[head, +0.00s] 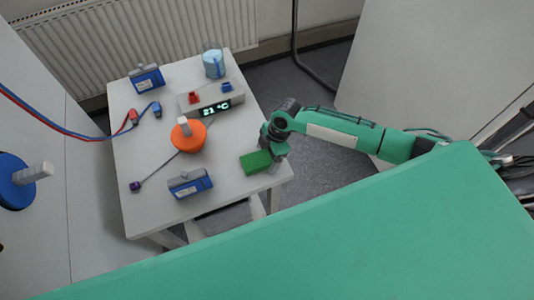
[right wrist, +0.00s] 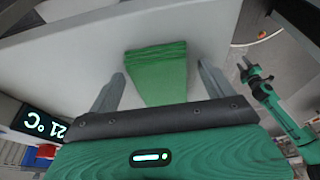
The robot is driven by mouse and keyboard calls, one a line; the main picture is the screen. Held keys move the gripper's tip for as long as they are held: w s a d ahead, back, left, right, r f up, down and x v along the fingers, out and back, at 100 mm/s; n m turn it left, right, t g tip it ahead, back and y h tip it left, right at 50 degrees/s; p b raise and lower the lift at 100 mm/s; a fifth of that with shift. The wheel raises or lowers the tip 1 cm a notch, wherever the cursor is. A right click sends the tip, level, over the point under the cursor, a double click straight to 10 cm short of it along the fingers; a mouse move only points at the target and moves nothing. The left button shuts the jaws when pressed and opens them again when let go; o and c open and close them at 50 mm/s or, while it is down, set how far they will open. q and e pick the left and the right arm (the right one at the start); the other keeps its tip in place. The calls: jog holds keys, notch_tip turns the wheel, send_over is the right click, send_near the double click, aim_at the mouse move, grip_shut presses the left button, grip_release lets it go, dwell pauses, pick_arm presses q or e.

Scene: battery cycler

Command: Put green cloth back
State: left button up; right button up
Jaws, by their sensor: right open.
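The green cloth (head: 256,162), a folded block-like stack, lies on the white table (head: 232,199) near its right front edge. My right gripper (head: 273,160) is over the table's right edge, close beside the cloth. In the right wrist view the cloth (right wrist: 157,72) shows between the two spread fingers of my right gripper (right wrist: 161,70), which is open. I cannot tell how high the fingers are above the table. My left gripper (right wrist: 247,70) shows small at the right of the right wrist view, its fingers apart and empty. It is not seen in the head view.
On the table stand an orange round container (head: 188,138), a temperature display box (head: 212,103), blue batteries (head: 190,184) and (head: 147,78), and a light blue roll (head: 214,64). Red and blue leads (head: 70,130) come in from the left. A blue disc (head: 14,182) with a grey handle is at far left.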

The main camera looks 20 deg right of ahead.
jog(key=b+v, duration=0.2)
jog(key=v, duration=1)
